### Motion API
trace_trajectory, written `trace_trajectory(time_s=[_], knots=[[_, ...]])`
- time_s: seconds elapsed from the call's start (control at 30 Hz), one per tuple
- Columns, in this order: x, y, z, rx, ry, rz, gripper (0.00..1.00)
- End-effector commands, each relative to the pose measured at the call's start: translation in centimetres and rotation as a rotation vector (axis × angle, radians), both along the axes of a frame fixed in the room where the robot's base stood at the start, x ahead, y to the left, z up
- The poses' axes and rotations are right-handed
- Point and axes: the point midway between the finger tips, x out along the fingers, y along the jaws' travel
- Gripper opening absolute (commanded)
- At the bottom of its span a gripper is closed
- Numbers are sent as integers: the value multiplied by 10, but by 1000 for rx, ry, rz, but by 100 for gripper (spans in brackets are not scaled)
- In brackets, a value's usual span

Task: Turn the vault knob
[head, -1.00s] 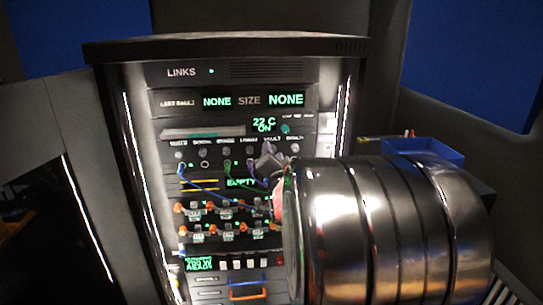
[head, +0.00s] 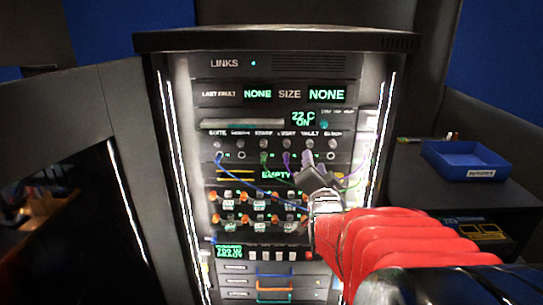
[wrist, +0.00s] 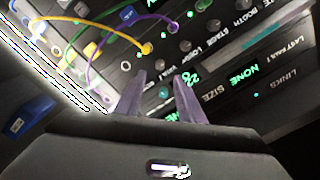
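The vault knob (head: 309,144) is a small grey knob under its VAULT label, in the row of knobs on the rack panel (head: 352,138). My gripper (head: 308,165) is just below it in the head view, its fingers pointing at the panel. In the wrist view my gripper (wrist: 160,76) has two purple fingers spread apart, with a clear gap between the tips. The tips overlap the knob row there. I cannot tell whether they touch the vault knob, and I see nothing clearly held.
Coloured patch cables, such as a blue cable (head: 237,172) and a yellow cable (wrist: 100,22), loop below the knobs near my gripper. A blue tray (head: 465,160) rests on the side counter at right. Small switches (head: 265,255) sit lower on the rack.

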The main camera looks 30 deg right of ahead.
Motion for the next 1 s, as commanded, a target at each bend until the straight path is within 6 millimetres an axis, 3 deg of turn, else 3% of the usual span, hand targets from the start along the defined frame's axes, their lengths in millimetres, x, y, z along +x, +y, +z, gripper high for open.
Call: trace_trajectory(time_s=[0.4, 0.9, 1.0], knots=[[-32, 22, 0, -1, 1, 0, 35], [-34, 24, -1, -9, 8, 0, 35], [-35, 24, -10, -22, 62, -1, 35]])
